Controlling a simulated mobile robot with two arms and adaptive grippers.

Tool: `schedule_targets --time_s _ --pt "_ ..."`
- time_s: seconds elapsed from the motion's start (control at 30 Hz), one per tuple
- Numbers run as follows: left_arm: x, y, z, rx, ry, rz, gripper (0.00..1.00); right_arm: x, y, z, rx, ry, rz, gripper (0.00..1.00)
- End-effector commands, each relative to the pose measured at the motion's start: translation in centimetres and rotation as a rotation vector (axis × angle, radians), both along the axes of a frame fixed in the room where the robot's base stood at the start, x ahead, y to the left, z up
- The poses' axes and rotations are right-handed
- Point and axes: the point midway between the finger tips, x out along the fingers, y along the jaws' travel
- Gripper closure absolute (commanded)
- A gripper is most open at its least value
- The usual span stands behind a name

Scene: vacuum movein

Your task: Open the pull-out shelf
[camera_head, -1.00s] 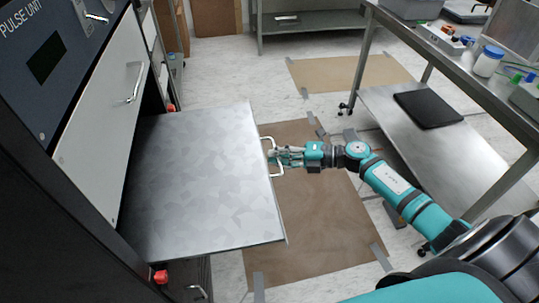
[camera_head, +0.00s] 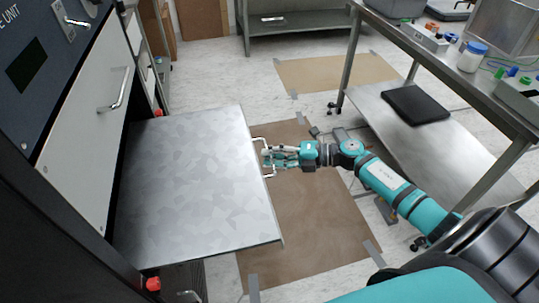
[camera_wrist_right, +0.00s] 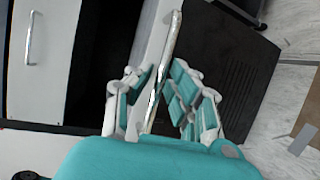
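The pull-out shelf (camera_head: 195,185), a flat grey metal plate, sticks far out of the dark cabinet on the left in the head view. Its pale handle (camera_head: 269,177) is on the outer edge. The handle bar also shows in the right wrist view (camera_wrist_right: 166,58). My right gripper (camera_head: 266,157) is at the handle, fingers pointing at the shelf. In the wrist view its fingers (camera_wrist_right: 161,80) stand on both sides of the bar, bent inward, with visible gaps. Contact with the bar is not clear. My left gripper is not in view.
Above the shelf is a white cabinet door with a handle (camera_head: 115,90). Red knobs (camera_head: 153,284) sit beside the shelf opening. A metal table (camera_head: 440,62) with items and a lower shelf stands right. Brown floor mats (camera_head: 310,215) lie on open floor.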

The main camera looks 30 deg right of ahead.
Motion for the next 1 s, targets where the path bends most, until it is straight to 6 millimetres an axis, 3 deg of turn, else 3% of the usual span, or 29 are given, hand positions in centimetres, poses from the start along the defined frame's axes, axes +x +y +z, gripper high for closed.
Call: schedule_targets --time_s 0.5,0.7,1.0 --pt "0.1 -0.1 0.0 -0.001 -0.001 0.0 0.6 -6.0 -7.5 1.7 -0.003 0.001 -0.001 0.81" --pt "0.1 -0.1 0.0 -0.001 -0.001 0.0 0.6 -7.0 -8.7 2.1 -0.001 -0.001 0.0 0.81" --pt "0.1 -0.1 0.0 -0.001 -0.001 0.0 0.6 -7.0 -8.7 2.1 0.0 -0.002 0.0 0.81"
